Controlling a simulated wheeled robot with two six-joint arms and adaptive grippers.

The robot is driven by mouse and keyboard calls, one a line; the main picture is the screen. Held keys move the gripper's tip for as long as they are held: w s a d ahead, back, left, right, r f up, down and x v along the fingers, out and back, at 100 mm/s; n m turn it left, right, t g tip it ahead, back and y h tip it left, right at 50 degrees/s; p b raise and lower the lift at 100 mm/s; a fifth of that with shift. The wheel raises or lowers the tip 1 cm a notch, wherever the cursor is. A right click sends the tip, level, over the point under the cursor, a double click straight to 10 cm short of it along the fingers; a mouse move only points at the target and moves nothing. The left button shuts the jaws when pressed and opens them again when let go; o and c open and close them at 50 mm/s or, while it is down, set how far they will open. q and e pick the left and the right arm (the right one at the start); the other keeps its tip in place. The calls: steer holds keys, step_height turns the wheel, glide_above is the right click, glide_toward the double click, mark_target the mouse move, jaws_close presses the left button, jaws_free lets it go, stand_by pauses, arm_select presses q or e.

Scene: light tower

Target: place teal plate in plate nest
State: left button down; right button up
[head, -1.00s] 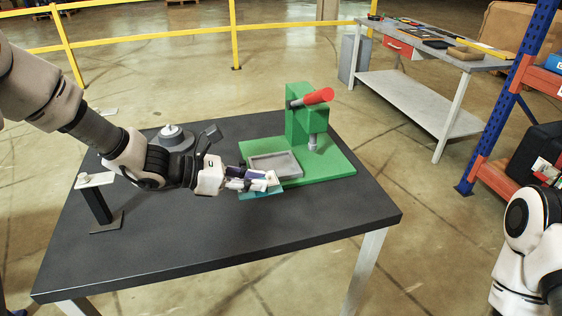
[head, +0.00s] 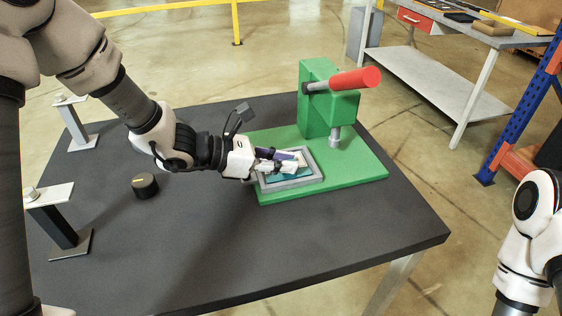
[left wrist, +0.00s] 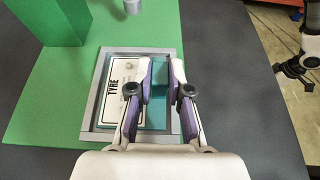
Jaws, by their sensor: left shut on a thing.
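The teal plate (left wrist: 158,116) lies flat within the grey rectangular frame of the plate nest (left wrist: 88,128), on the green base. A white label reading "TYRE" covers the plate's left part in the left wrist view. My left gripper (left wrist: 161,84) is over the nest, its purple-padded fingers shut on the plate's teal part between them. In the head view the left gripper (head: 287,163) reaches the nest (head: 291,184) from the left and hides part of the plate (head: 289,176). I cannot tell whether the plate rests fully on the nest floor. My right gripper is out of view.
A green press (head: 328,105) with a red handle (head: 355,78) rises behind the nest. Two small stands (head: 58,222) (head: 78,125) and a black knob (head: 145,186) are on the table's left. The dark table's front (head: 300,245) is clear.

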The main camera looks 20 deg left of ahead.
arm_select(q)
steer(key=shift+d+f, duration=0.1)
steer(key=shift+f+b, duration=0.15)
steer(key=shift+b, duration=0.15)
steer(key=c, duration=1.1)
jaws_free()
steer(key=shift+w, duration=0.15)
steer(key=shift+r+p, duration=0.3)
steer(key=p+v, duration=0.5)
steer(key=v, duration=0.7)
